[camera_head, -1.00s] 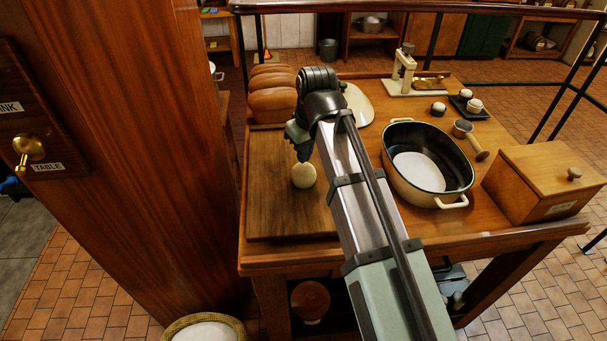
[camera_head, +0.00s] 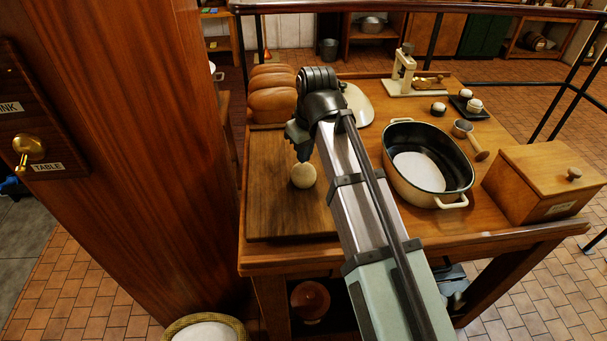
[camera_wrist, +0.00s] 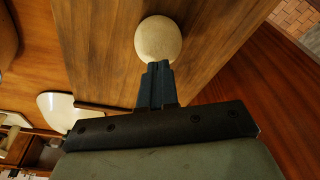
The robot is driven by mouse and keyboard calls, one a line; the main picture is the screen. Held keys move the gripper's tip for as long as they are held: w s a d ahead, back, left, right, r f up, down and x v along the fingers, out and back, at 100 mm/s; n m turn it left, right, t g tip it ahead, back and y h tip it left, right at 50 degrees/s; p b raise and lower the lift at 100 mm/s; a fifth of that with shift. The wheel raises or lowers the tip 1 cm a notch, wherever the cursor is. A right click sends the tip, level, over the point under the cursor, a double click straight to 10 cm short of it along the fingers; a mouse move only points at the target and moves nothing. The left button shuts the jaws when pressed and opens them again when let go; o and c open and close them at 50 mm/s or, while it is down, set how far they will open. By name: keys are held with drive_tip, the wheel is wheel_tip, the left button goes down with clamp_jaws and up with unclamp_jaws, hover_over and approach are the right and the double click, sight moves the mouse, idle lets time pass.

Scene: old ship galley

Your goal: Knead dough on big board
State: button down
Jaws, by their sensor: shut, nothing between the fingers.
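The dough (camera_head: 303,176) is a pale round ball on the big wooden board (camera_head: 272,212) at the left of the table. It also shows in the wrist view (camera_wrist: 158,40), at the top middle. My gripper (camera_head: 302,156) is above the board, right at the dough's far side in the head view. In the wrist view its shut fingers (camera_wrist: 156,70) point at the dough, with the tips at its edge. I cannot tell whether they touch it. Nothing is between the fingers. My arm covers the board's right part in the head view.
Bread loaves (camera_head: 272,100) stand behind the board. A wooden pillar (camera_head: 150,150) rises close to the table's left side.

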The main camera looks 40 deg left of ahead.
drive_tip(key=shift+d+f, duration=0.1)
drive_tip(key=shift+f, duration=0.85)
idle(1.0)
drive_tip(key=shift+r, duration=0.1)
drive_tip(key=shift+r, duration=0.7)
